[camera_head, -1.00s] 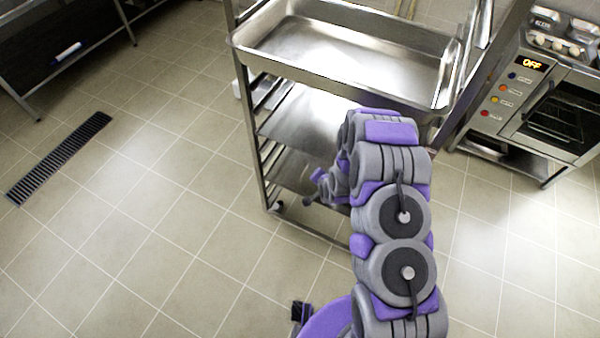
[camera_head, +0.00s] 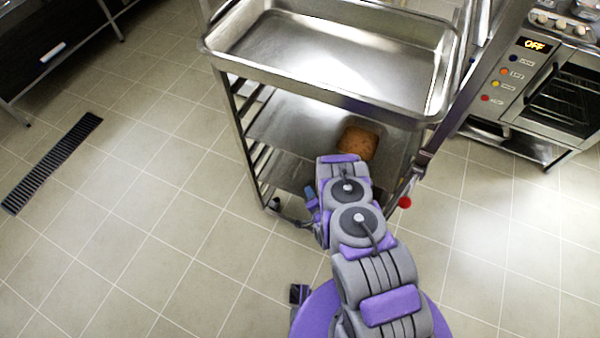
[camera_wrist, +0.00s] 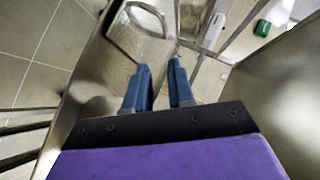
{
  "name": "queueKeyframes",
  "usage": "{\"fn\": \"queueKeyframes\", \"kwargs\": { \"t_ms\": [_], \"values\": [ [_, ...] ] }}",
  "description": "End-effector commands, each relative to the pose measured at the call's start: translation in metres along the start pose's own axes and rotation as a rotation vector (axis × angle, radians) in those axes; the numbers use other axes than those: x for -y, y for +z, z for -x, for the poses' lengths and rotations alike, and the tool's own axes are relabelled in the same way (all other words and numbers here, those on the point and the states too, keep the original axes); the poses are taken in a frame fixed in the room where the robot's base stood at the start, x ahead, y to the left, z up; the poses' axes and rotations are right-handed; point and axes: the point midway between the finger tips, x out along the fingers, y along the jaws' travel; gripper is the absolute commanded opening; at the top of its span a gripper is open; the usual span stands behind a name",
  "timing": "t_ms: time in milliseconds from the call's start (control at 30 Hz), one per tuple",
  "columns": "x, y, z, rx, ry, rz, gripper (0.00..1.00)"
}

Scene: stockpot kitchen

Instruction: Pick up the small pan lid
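In the wrist view, a shiny metal piece with a raised loop handle (camera_wrist: 148,14) lies just beyond my fingertips; it looks like the small pan lid, but its outline is partly cut off by the top edge. My gripper (camera_wrist: 159,67) has two blue fingers standing apart with nothing between them. The fingers point toward the handle and do not appear to touch it. In the head view my arm reaches low toward the lower shelves of the metal rack (camera_head: 228,113). I cannot make out the lid there.
A deep metal tray (camera_head: 325,80) tops the rack. A brown, bread-like item (camera_head: 358,142) sits on a shelf below. A red knob (camera_head: 405,202) is right of my arm. An oven (camera_head: 550,90) stands at the right. A green object (camera_wrist: 262,28) shows in the wrist view.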

Motion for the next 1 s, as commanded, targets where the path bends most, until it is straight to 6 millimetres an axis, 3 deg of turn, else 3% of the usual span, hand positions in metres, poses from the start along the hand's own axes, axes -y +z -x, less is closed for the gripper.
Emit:
{"fn": "queueKeyframes", "kwargs": {
  "t_ms": [100, 433, 667, 1000],
  "values": [
    [0.003, 0.007, -0.028, 0.002, -0.005, 0.011, 0.23],
    [0.001, 0.006, -0.084, 0.002, -0.001, 0.008, 0.23],
    [0.001, 0.001, -0.103, 0.004, -0.002, 0.000, 0.23],
    [0.005, 0.010, -0.129, 0.002, -0.001, 0.014, 0.23]
  ]
}}
